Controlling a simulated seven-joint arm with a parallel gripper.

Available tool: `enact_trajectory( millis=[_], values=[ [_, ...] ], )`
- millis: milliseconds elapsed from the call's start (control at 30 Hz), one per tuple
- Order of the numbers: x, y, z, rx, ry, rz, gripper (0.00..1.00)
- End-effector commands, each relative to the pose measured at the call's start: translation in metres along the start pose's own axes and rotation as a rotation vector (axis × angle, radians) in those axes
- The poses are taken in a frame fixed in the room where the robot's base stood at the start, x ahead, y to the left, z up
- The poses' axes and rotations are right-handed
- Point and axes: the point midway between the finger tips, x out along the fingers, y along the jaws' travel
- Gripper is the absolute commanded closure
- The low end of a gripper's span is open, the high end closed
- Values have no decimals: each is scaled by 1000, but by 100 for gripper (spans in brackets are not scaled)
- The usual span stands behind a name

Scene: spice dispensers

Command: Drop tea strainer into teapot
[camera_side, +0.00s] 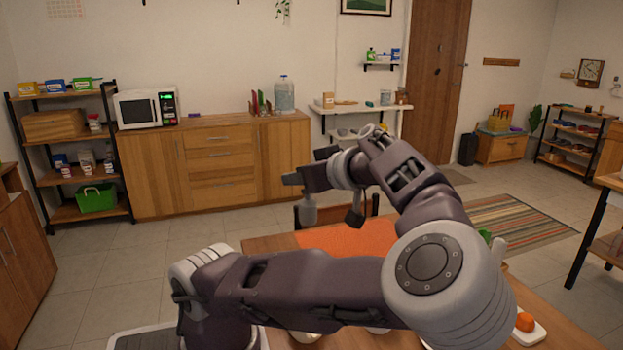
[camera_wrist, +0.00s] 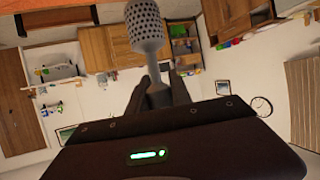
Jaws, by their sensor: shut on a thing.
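The tea strainer, a grey perforated cylinder (camera_wrist: 146,28) on a thin stem, shows at the top of the wrist view. My gripper (camera_wrist: 157,88) is shut on its stem, and the perforated end sticks out past the fingers. In the side view my gripper (camera_side: 300,180) is raised above the table. A small grey piece hangs under it there; I cannot tell for sure whether it is the strainer. I cannot make out the teapot. Pale rounded things (camera_side: 305,337) show only in part below my arm, which hides much of the table.
The wooden table (camera_side: 262,243) carries an orange mat (camera_side: 350,238). A chair (camera_side: 372,204) stands at its far edge. An orange item on a white board (camera_side: 528,332) lies at the right. Cabinets with a microwave (camera_side: 146,108) line the far wall, well away.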

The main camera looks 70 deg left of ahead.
Motion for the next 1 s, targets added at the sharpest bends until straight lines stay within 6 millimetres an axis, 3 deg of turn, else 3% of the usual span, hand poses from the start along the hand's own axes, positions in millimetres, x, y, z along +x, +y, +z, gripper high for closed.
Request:
enact_trajectory(
  millis=[200,533,1000],
  values=[
    [19,-1,44,3,2,-3,100],
    [58,0,137,4,2,-2,100],
    [82,1,196,2,1,3,100]
  ],
)
